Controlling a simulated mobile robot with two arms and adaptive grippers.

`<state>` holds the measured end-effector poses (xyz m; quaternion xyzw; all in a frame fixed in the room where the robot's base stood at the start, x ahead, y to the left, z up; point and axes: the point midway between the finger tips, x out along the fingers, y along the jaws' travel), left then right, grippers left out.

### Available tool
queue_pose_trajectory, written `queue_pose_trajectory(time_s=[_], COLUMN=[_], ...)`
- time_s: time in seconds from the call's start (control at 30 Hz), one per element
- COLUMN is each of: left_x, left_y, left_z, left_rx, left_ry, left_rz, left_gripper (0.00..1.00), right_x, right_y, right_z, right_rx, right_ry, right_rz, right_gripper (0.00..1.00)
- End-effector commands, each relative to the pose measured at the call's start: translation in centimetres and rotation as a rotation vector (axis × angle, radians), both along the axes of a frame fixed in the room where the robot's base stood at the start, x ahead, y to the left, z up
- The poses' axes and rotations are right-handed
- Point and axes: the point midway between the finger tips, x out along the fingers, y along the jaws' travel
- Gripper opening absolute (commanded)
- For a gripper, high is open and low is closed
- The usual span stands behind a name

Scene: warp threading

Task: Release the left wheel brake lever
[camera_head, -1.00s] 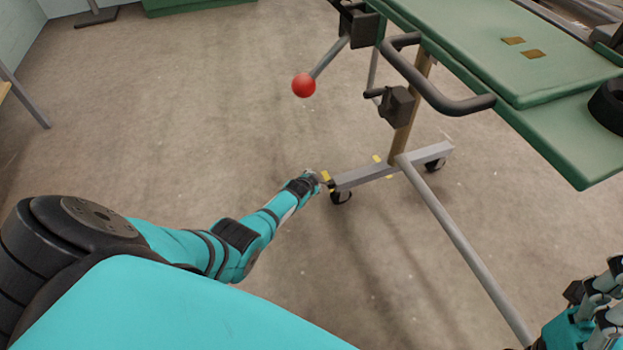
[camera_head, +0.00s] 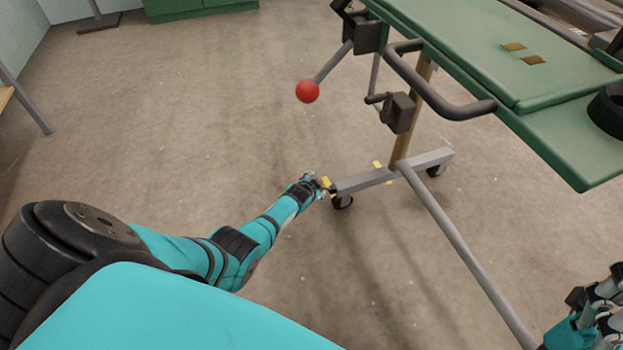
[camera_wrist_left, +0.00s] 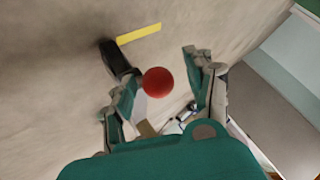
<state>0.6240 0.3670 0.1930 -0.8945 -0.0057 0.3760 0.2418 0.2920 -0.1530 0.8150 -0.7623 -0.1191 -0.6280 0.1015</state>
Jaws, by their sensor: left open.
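The yellow left wheel brake lever (camera_head: 326,182) stands at the near-left end of the grey cart foot, above a black caster (camera_head: 342,202). My left gripper (camera_head: 322,187) is low by this end of the foot and partly overlaps it in the head view. In the left wrist view the left gripper (camera_wrist_left: 165,100) has its fingers spread. A yellow bar (camera_wrist_left: 138,33) shows beyond the left finger, apart from it, with a black part (camera_wrist_left: 118,60) beside it. A red ball (camera_wrist_left: 158,81) appears between the fingers; its distance is unclear. My right gripper (camera_head: 603,310) is at the lower right edge, partly cut off.
The green-topped cart (camera_head: 490,60) stands at upper right with a black handle (camera_head: 430,90). A red-knobbed lever (camera_head: 307,91) sticks out from it above the gripper. A second yellow lever (camera_head: 378,166) is farther along the foot.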

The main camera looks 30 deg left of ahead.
Motion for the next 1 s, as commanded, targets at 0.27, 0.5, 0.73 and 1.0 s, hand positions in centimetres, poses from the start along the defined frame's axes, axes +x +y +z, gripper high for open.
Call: queue_pose_trajectory(time_s=[0.27, 0.5, 0.73, 1.0], left_x=[-2.1, -4.7, -7.0, -8.2], left_y=[-0.6, -1.4, -2.2, -2.5], left_z=[1.7, 4.1, 6.6, 7.8], left_rx=[0.000, -0.002, -0.004, -0.004], left_ry=[0.000, 0.000, -0.003, -0.002], left_rz=[-0.003, -0.003, -0.003, -0.003], left_gripper=[0.55, 0.55, 0.55, 0.55], right_x=[0.0, 0.0, -0.1, -0.1], right_y=[0.0, 0.0, 0.0, 0.0], right_z=[0.0, 0.0, 0.0, 0.0], right_rx=[0.001, 0.001, 0.001, 0.001], right_ry=[0.000, 0.000, 0.000, 0.000], right_rz=[0.001, 0.001, 0.001, 0.001], right_gripper=[0.55, 0.55, 0.55, 0.55])
